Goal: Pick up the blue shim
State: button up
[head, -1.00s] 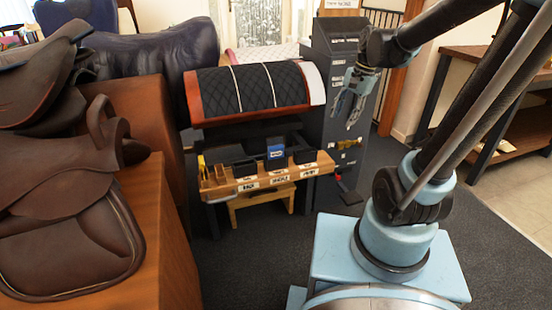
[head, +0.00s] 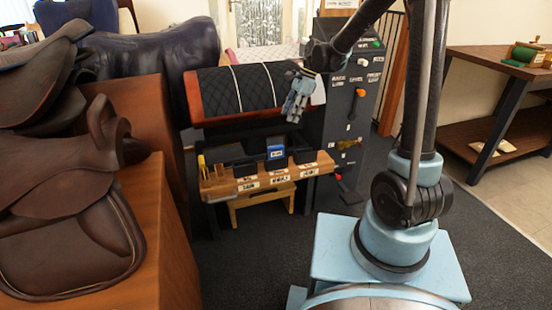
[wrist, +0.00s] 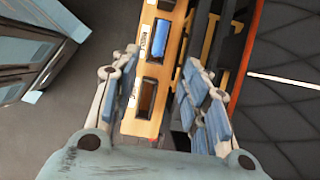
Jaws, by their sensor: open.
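The blue shim (head: 275,152) sits in the middle dark holder of a small wooden rack (head: 247,186) under the black quilted pad. It also shows in the wrist view (wrist: 160,38), in the middle slot between the fingertips and beyond them. My gripper (head: 296,116) hangs above and slightly right of the rack, in front of the pad's right end, fingers pointing down. In the wrist view my gripper (wrist: 160,62) is open, with nothing between its fingers. The nearer slot (wrist: 147,97) looks brownish inside.
The black quilted pad with red-brown edging (head: 238,90) overhangs behind the rack. A dark cabinet with coloured knobs (head: 352,110) stands close on the right. Brown saddles (head: 75,230) on an orange-brown block fill the left. Carpet in front of the rack is clear.

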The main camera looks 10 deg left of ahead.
aim_at(277, 146)
jog(key=x, duration=1.7)
jog(key=shift+d+r, duration=0.1)
jog(key=shift+c, duration=0.3)
grip_shut()
